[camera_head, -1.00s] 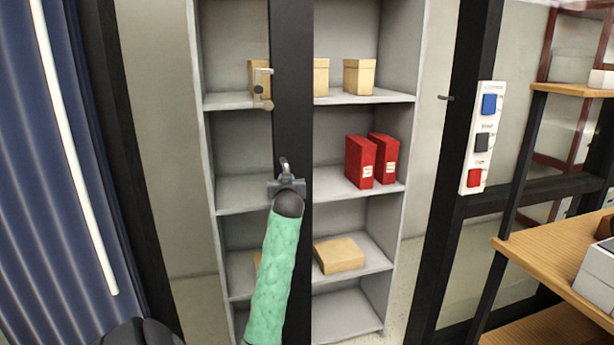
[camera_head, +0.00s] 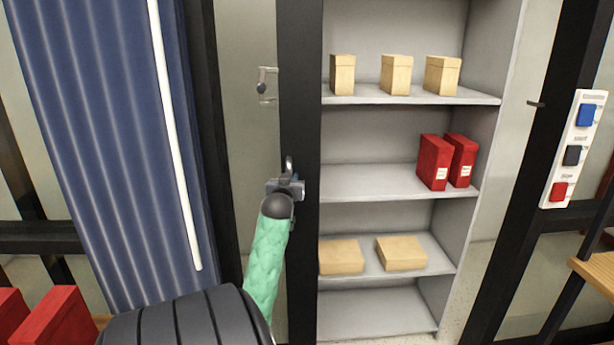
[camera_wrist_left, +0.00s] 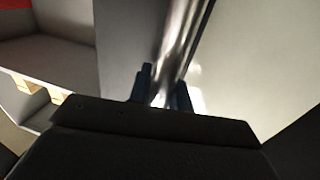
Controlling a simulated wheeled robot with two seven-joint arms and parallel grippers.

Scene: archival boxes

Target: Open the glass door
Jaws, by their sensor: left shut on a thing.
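The glass door has a dark upright frame (camera_head: 299,110) and a clear pane (camera_head: 242,130) to its left. Its frame stands at the left side of the shelf opening, so the shelves to its right show with nothing in front. My left gripper (camera_head: 288,183) is at the door's metal handle (camera_head: 289,163), about halfway up the frame. In the left wrist view the handle bar (camera_wrist_left: 180,45) runs between my two fingers (camera_wrist_left: 160,92), which are shut on it. The lower end of the bar is hidden by the gripper. My right gripper is not in view.
A grey shelf unit (camera_head: 410,97) behind the door holds tan boxes (camera_head: 396,73) and red binders (camera_head: 434,163). A blue corrugated panel (camera_head: 95,130) stands at the left. A switch plate (camera_head: 574,150) is on the right, with a wooden shelf (camera_head: 598,268) below it.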

